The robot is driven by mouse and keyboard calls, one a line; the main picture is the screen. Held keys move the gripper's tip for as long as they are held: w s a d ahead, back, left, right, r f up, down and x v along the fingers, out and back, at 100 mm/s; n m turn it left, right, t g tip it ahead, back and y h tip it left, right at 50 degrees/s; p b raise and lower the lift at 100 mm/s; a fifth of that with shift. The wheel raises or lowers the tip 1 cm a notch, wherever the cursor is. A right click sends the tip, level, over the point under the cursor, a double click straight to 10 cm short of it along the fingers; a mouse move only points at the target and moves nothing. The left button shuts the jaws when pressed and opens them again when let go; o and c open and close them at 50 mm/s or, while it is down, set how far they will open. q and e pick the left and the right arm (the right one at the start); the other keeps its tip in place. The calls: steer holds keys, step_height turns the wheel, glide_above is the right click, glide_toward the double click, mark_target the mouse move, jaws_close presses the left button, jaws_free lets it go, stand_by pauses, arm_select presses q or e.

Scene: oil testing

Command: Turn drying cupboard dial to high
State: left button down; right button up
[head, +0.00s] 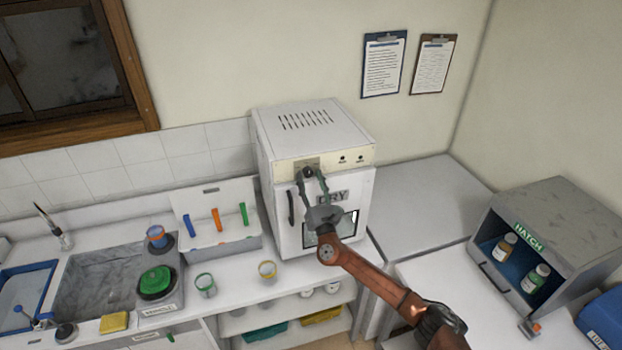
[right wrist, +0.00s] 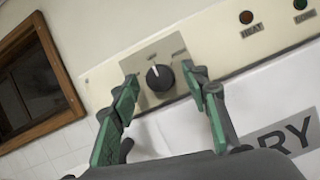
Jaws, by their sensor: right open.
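The drying cupboard (head: 315,128) is a white box on the counter with a cream control strip and a door marked DRY. Its dial (right wrist: 160,77) is a black knob with a white pointer line on a grey plate. In the right wrist view the pointer aims up and slightly left; the labels around it are too blurred to read. My right gripper (right wrist: 160,85) is open, with its green fingers on either side of the dial. I cannot tell whether they touch it. In the head view the right gripper (head: 311,176) covers part of the cupboard's front. My left gripper is out of view.
HEAT (right wrist: 246,17) and a second lamp (right wrist: 300,5) sit right of the dial. A door handle (head: 291,207) is left of my gripper. A tray with coloured items (head: 216,240) and cups (head: 205,285) stand to the left. A HATCH box (head: 560,230) is at the right.

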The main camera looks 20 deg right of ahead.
steer(key=c, duration=0.3)
jaws_close()
steer(key=shift+f, duration=0.1)
